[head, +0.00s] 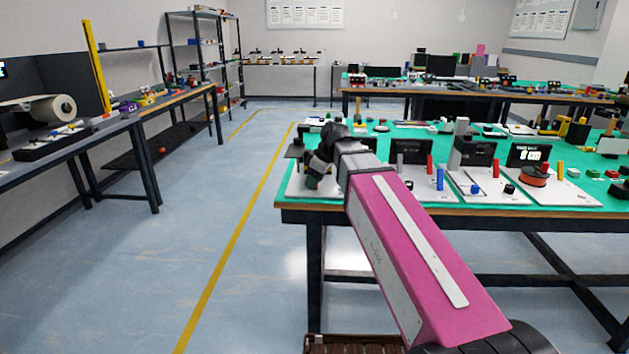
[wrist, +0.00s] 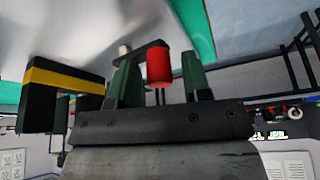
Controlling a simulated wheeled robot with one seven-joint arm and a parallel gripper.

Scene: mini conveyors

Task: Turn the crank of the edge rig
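The crank of the edge rig shows in the wrist view as a red knob (wrist: 158,69) on a dark crank arm (wrist: 140,50), with a pale pin at the arm's other end. My gripper (wrist: 159,59) has its two green fingers apart, one on each side of the red knob. A gap shows on the right side of the knob; whether the left finger touches it I cannot tell. In the head view my gripper (head: 314,172) is low over the white plate of the rig (head: 298,188) at the table's near left corner. My arm hides most of the rig there.
A black block with a yellow stripe (wrist: 62,79) stands left of the fingers in the wrist view. The floor left of the table is clear.

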